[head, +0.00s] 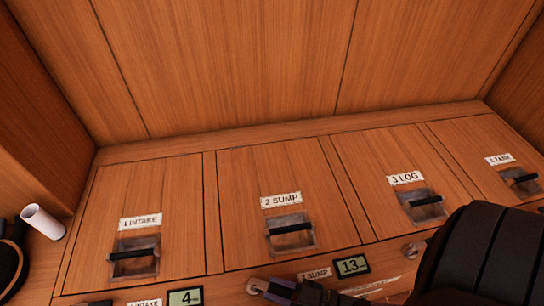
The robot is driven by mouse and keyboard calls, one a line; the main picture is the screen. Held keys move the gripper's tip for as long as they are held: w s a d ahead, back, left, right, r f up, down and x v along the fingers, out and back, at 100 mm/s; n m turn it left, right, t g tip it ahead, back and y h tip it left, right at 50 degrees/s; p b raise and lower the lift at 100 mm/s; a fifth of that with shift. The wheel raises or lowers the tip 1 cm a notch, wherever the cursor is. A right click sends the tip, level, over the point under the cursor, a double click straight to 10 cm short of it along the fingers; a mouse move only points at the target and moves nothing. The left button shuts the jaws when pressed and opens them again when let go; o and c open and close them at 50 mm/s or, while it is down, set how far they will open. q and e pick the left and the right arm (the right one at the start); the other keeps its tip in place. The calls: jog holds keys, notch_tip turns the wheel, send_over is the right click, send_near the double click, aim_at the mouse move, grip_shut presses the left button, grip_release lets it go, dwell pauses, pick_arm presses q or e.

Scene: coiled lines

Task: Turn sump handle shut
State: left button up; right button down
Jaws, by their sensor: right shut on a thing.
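The panel labelled "2 SUMP" (281,200) is in the middle of the head view, with a black bar in a metal recess (291,232). Below it, on the front edge, is a smaller "SUMP" label (315,273) beside a display reading 13 (351,266). My right gripper (284,291) is shut on the handle, coming in from the right. The frame's lower edge and the gripper hide most of the handle, so its angle is unclear. My left gripper is not in view.
Panels labelled "1 INTAKE" (141,222), "3 LOG" (405,178) and "4 TANK" (499,159) flank the sump panel. Another display reads 4 (186,298). My right arm covers the lower right corner.

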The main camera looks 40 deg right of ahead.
jog(key=shift+f, duration=0.1)
dwell(0.3)
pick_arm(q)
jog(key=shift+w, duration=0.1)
pick_arm(e)
jog(key=shift+c, duration=2.4)
grip_release()
jog(key=shift+s+d, duration=0.15)
jog(key=shift+s, duration=0.1)
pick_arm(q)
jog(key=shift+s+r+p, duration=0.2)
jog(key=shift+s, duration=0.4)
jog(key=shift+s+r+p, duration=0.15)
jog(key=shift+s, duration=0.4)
pick_arm(e)
jog(key=v, duration=0.9)
